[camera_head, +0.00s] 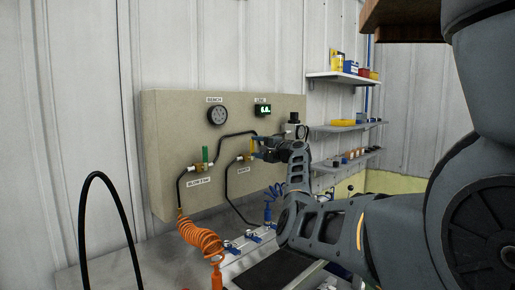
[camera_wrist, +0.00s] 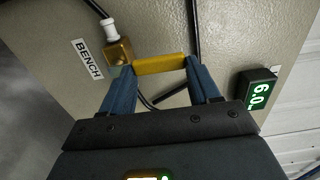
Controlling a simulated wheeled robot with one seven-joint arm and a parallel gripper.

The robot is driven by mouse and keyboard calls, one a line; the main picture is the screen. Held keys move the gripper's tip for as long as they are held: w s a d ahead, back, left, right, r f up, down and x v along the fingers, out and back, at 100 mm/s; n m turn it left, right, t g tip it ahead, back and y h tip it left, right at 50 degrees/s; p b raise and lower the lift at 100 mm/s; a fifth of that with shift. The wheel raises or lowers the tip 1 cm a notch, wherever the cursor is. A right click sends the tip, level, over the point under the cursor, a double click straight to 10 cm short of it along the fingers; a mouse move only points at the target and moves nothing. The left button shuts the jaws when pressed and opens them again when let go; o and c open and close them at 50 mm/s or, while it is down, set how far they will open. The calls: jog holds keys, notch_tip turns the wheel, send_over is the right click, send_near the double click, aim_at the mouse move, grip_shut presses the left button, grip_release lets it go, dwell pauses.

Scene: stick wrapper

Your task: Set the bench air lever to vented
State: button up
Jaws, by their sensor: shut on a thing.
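The bench air lever is a yellow bar (camera_head: 252,146) on a brass valve above a small label on the wall panel; it stands roughly upright in the head view. In the wrist view the yellow lever (camera_wrist: 160,64) spans between my blue fingertips, with the brass valve body (camera_wrist: 118,52) just beyond the left finger and the BENCH label (camera_wrist: 87,59) beside it. My gripper (camera_head: 259,147) reaches the panel from the right, and in the wrist view (camera_wrist: 160,72) its fingers are shut on the lever's two ends.
A second valve with a green lever (camera_head: 205,154) is to the left on the panel (camera_head: 165,120). A round gauge (camera_head: 218,116) and a green display (camera_head: 263,110) are above. Black hoses and an orange coiled hose (camera_head: 200,238) hang nearby. Shelves (camera_head: 345,77) are at right.

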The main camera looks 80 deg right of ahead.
jog(key=shift+f, duration=0.15)
jog(key=o, duration=1.5)
jog(key=shift+b+v, duration=0.55)
jog(key=shift+v, duration=3.35)
jog(key=shift+d, duration=0.1)
